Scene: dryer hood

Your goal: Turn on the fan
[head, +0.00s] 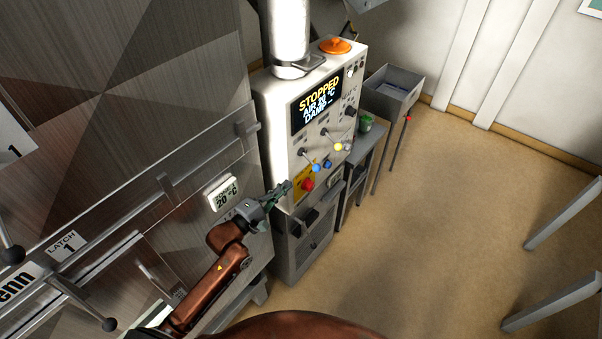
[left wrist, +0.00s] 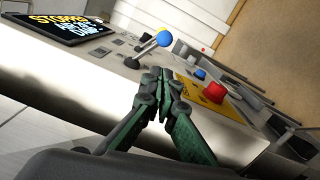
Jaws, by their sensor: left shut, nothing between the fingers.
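A pale control cabinet (head: 279,118) stands in the middle of the head view. Its dark display (head: 321,101) reads "STOPPED"; the display also shows in the left wrist view (left wrist: 70,25). The panel has levers with a blue knob (head: 316,167) and a yellow knob (head: 338,147), and a red button (head: 307,184) on a yellow plate. In the left wrist view the blue knob (left wrist: 164,39) is beyond my fingertips and the red button (left wrist: 214,91) is to their right. My left gripper (head: 286,188) is shut and empty, close to the panel's lower left. My right gripper is not in view. No fan is identifiable.
A large metal door with a latch bar (head: 150,192) fills the left side. An orange cap (head: 335,45) sits on the cabinet top beside a white pipe (head: 287,35). A grey tray (head: 393,89) and a green jar (head: 365,123) stand beyond.

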